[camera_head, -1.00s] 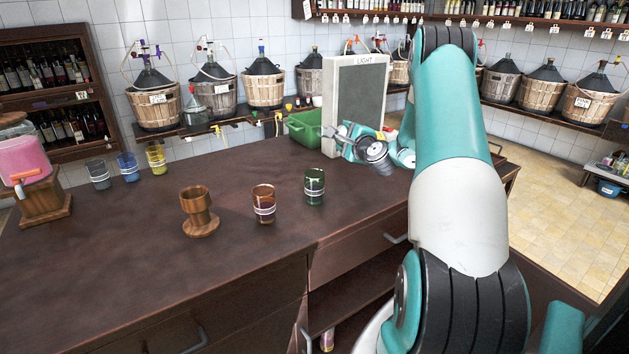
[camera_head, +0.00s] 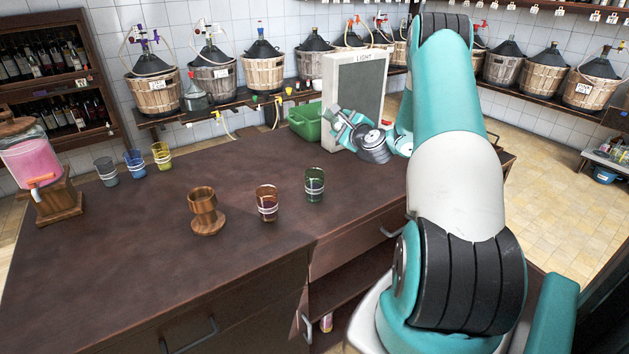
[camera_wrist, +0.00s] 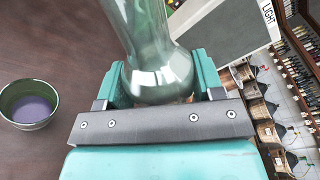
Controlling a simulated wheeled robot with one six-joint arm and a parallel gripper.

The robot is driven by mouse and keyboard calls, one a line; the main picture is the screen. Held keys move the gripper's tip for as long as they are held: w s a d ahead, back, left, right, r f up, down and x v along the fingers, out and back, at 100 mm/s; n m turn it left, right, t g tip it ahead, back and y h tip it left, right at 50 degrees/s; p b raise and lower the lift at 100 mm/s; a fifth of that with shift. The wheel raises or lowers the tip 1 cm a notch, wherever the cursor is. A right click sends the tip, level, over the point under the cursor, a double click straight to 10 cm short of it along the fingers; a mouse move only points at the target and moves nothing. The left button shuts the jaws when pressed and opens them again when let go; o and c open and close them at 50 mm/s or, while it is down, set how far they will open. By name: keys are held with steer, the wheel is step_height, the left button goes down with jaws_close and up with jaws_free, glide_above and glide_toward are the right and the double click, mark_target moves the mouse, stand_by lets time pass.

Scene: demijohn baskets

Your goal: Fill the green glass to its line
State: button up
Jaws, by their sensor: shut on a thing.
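The green glass (camera_head: 314,185) stands upright on the dark counter, with pale bands around it. In the wrist view the green glass (camera_wrist: 29,105) is at the left, seen from above, apart from my gripper; its inside looks purplish, and I cannot tell whether that is liquid. My gripper (camera_head: 342,122) is beyond and right of the glass, in front of the LIGHT panel. In the wrist view my gripper (camera_wrist: 160,92) is shut on a clear glass vessel (camera_wrist: 158,62) with a narrower neck. Its contents are unclear.
An amber glass (camera_head: 267,203) and a wooden cup (camera_head: 206,212) stand left of the green glass. Grey, blue and yellow glasses and a pink-filled dispenser (camera_head: 33,163) are farther left. The LIGHT panel (camera_head: 354,95) and a green crate (camera_head: 305,124) stand behind. The counter's left front is clear.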

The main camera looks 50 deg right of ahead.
steer(key=shift+a+r+m+p, duration=0.25)
steer(key=shift+r+m+p, duration=0.35)
steer(key=shift+r+p, duration=0.2)
steer(key=shift+w, duration=0.1)
steer(key=shift+f, duration=0.1)
